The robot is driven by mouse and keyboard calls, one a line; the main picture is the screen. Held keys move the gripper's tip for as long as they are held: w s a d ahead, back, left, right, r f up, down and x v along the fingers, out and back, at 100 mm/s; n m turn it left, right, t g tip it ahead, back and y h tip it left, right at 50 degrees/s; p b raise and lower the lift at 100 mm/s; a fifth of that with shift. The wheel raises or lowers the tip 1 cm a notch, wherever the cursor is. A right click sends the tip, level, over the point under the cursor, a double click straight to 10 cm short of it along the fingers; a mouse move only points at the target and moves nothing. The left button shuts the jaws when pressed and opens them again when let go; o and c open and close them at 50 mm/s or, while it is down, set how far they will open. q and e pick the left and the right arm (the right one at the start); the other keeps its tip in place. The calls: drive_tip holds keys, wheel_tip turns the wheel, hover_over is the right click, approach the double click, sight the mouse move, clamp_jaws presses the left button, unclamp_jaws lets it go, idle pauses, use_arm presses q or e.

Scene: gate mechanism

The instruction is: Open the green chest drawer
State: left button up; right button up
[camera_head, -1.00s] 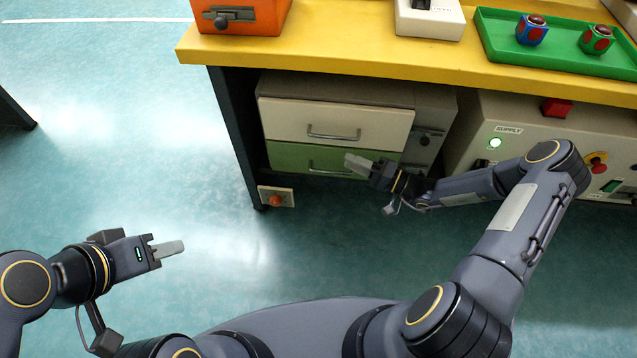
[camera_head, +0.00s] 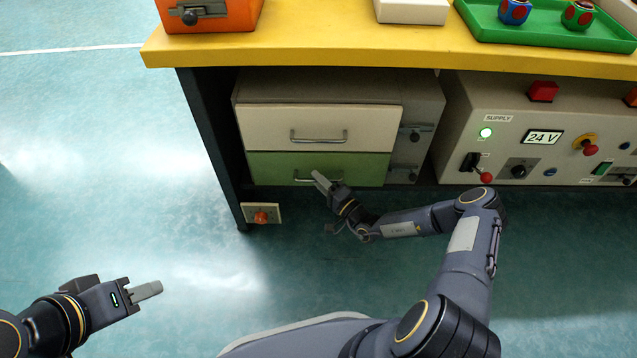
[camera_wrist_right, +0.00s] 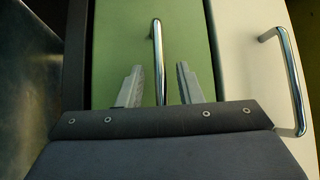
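The green drawer (camera_head: 264,168) is the lower front of the chest under the yellow bench, below a cream drawer (camera_head: 262,126). It looks shut. Its metal handle (camera_head: 304,180) is partly hidden by my right gripper (camera_head: 321,181) in the head view. In the right wrist view the green drawer (camera_wrist_right: 116,38) fills the middle. Its handle (camera_wrist_right: 158,50) runs between the two apart fingers of my right gripper (camera_wrist_right: 158,88), which is open; I cannot tell whether they touch it. My left gripper (camera_head: 147,291) is over the floor at lower left, away from the chest; its finger gap does not show.
A control box (camera_head: 515,115) with a lit green lamp and a 24 V display stands right of the chest. The yellow bench top (camera_head: 330,40) overhangs the chest. The floor in front is clear.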

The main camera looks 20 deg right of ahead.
drive_tip(key=shift+w+a, duration=0.1)
drive_tip(key=shift+w, duration=0.1)
drive_tip(key=shift+c, duration=0.3)
clamp_jaws()
drive_tip(key=shift+s, duration=0.1)
